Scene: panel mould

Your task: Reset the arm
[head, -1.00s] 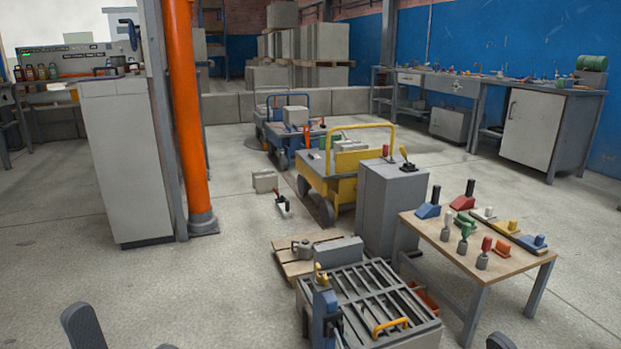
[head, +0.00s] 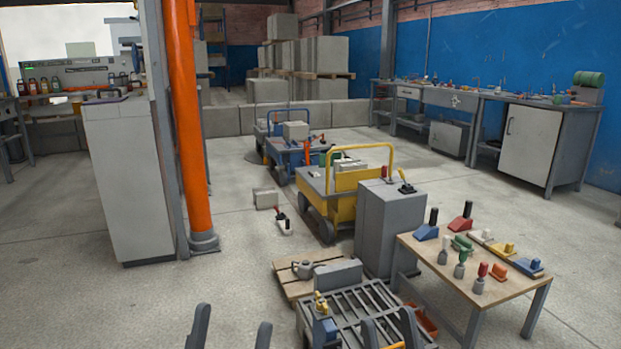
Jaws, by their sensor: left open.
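My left gripper (head: 230,333) shows at the bottom edge, left of centre, as two dark grey fingers standing apart with bare floor between them. My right gripper (head: 390,331) shows at the bottom edge right of centre, in front of the slatted metal mould table (head: 345,300). Its two fingers are also apart, with no object seen between them. The lower parts of both grippers and the arms are cut off by the picture's bottom edge.
A grey cabinet (head: 388,230) and a wooden table (head: 440,262) with several coloured tools stand right of the mould table. A pallet (head: 290,285) with a metal can (head: 305,269) lies behind it. An orange post (head: 186,130) stands left. The floor at left front is clear.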

